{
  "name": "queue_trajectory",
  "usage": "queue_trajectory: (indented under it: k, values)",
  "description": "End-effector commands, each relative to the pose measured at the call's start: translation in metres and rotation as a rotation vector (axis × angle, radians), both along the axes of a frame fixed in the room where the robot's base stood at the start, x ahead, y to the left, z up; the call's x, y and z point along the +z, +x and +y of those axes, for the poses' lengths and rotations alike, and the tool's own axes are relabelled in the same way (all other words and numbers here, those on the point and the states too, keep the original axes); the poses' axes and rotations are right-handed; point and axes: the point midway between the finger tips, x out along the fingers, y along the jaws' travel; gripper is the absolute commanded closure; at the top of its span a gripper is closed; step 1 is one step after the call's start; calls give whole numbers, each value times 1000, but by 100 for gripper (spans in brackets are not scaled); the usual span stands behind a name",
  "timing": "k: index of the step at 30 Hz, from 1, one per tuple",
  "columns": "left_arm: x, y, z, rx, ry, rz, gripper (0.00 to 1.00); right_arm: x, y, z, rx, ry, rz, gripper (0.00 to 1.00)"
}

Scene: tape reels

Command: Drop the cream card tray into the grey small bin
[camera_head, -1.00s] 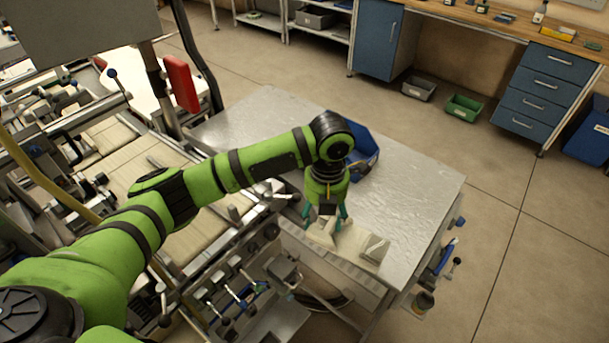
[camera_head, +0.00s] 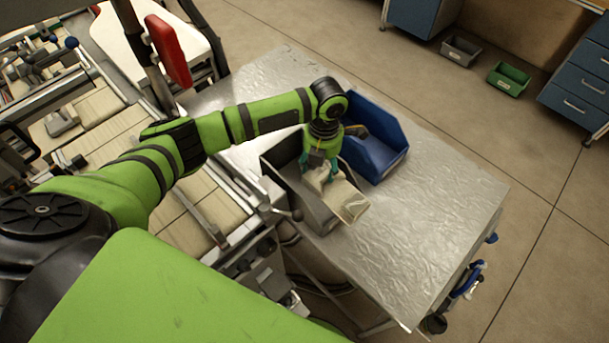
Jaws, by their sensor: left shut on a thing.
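My left gripper (camera_head: 319,169) is shut on the cream card tray (camera_head: 339,194), which hangs tilted below its fingers. A pale wrapped piece shows at the tray's lower right end. A grey small bin (camera_head: 309,208) stands on the metal table, left of and below the tray in the picture. Its dark inside shows at the left. The tray and gripper overlap the bin's right part and hide it; I cannot tell whether the tray is inside or above it. My right gripper is out of view.
A blue bin (camera_head: 384,163) stands on the metal table (camera_head: 440,215) just right of the gripper. The table's right side is clear. A grey bin (camera_head: 460,51) and a green bin (camera_head: 508,79) are on the floor at the back. A red part (camera_head: 168,50) stands at upper left.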

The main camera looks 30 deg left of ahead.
Motion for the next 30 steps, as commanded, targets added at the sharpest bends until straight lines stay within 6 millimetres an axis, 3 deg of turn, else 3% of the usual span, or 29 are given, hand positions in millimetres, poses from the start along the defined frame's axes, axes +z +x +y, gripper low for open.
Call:
queue_trajectory:
  k: [1,3,9,14,22,30]
  values:
    - [-17,3,13,5,2,-2,73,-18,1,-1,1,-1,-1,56]
    - [-24,5,27,5,1,-1,73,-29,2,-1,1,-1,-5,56]
    - [-33,10,50,1,-2,-2,73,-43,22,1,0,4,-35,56]
    - [-39,10,52,0,-3,-1,73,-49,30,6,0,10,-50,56]
    - [-73,10,52,-1,-1,-2,73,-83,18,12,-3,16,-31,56]
    - [-71,10,52,-1,-1,-2,73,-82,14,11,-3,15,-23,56]
